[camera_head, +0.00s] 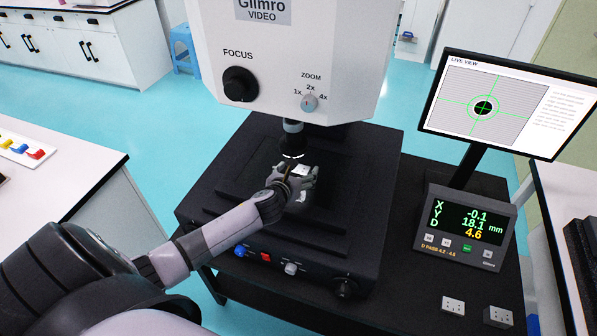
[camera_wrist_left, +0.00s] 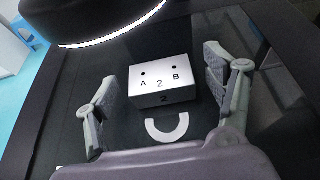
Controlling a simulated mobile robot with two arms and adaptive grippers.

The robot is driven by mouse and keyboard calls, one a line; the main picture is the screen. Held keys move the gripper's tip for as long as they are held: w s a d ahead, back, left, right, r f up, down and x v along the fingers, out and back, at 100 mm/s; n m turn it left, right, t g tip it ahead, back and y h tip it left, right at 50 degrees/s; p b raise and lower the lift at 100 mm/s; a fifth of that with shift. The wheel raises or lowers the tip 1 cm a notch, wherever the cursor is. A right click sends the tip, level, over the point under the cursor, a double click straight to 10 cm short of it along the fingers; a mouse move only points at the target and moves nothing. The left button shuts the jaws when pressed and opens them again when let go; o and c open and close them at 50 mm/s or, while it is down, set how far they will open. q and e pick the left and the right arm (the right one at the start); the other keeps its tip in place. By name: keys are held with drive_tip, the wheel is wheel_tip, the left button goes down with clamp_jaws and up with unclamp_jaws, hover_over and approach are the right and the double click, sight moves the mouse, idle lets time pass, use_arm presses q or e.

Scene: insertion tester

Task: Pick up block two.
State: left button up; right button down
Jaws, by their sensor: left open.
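Block two (camera_wrist_left: 158,76) is a white block with a black "2", the letters A and B and two dark holes on its top. It sits on the dark stage of the measuring machine, below the lens. In the head view block two (camera_head: 301,170) is small and partly hidden by my left gripper. My left gripper (camera_head: 292,176) is open. In the left wrist view its fingers (camera_wrist_left: 160,85) stand to the left and right of block two, with a gap on each side. My right gripper is not in view.
The white machine head (camera_head: 300,60) with its round lens ring (camera_wrist_left: 110,30) hangs close above the stage (camera_head: 235,185). A white U-shaped mark (camera_wrist_left: 167,128) lies in front of block two. The monitor (camera_head: 505,105) and readout box (camera_head: 465,228) stand to the right.

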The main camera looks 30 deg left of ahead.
sight(297, 171)
use_arm(q)
drive_tip(key=shift+c, duration=0.6)
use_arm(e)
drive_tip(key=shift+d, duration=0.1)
use_arm(q)
drive_tip(key=c, duration=1.4)
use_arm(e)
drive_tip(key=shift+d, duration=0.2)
use_arm(q)
drive_tip(key=shift+r, duration=0.1)
